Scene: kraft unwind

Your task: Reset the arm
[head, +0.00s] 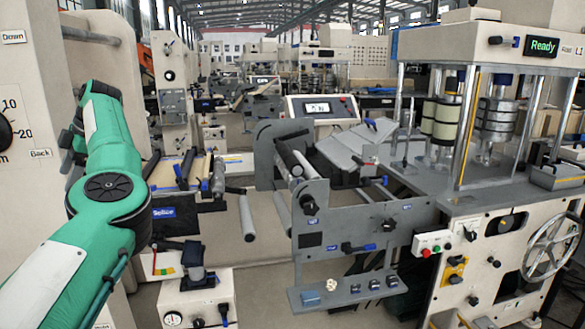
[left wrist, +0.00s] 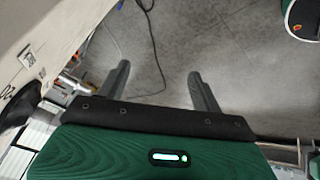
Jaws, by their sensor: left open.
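My left arm (head: 112,190) is green and comes in from the left in the head view, bent at a dark round joint. Its forearm rises in front of a beige machine panel. In the left wrist view my left gripper (left wrist: 158,72) is open, its two dark fingers spread apart. Nothing is between the fingers; grey floor (left wrist: 235,85) shows beyond them. My right arm and right gripper are not in view.
A beige panel with a dial (head: 5,130) stands close to my left arm. A grey unwind stand (head: 360,215) is at the middle, and a press with a "Ready" display (head: 541,46) at the right. Dark cables (left wrist: 152,45) lie on the floor in the left wrist view.

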